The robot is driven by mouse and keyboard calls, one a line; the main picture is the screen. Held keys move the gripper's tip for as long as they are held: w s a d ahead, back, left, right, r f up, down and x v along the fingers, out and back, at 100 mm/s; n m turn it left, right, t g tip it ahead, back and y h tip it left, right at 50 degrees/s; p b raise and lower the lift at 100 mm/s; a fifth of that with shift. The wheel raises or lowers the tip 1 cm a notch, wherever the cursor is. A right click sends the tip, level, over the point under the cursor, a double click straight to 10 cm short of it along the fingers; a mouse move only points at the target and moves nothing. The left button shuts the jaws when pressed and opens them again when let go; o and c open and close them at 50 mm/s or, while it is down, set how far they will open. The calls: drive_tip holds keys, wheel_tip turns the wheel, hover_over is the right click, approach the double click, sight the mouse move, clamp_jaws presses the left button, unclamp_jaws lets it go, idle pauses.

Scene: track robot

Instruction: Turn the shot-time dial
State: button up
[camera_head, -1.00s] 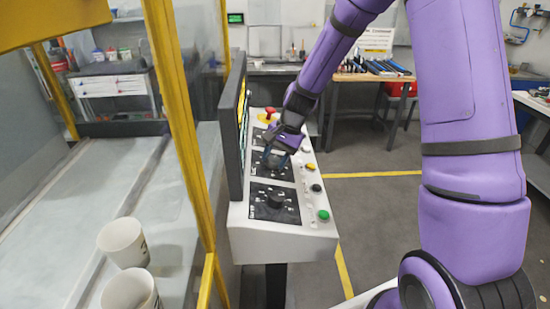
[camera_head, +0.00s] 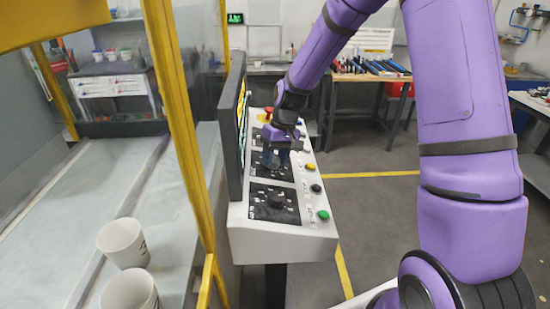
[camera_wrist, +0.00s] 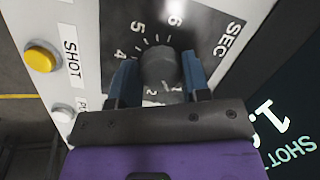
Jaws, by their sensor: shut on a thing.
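The shot-time dial (camera_wrist: 160,68) is a dark round knob on a black plate marked with numbers and "SEC" in the wrist view. My gripper (camera_wrist: 160,78) has one blue finger on each side of the knob and is shut on it. In the head view my gripper (camera_head: 272,160) reaches down onto the middle dial plate of the white console (camera_head: 280,240). There the dial is mostly hidden by the gripper. The exact pointer setting is hard to tell.
Another black dial (camera_head: 276,201) sits nearer on the console. Yellow (camera_head: 310,167), black and green (camera_head: 323,215) buttons line its right edge. A red button (camera_head: 268,112) is at the far end. A dark screen (camera_head: 233,130) and yellow post (camera_head: 180,130) stand left.

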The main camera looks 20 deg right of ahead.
drive_tip(key=shift+n, duration=0.6)
drive_tip(key=o, duration=0.9)
drive_tip(key=shift+r, duration=0.1)
drive_tip(key=v, duration=1)
drive_tip(key=shift+r, duration=0.35)
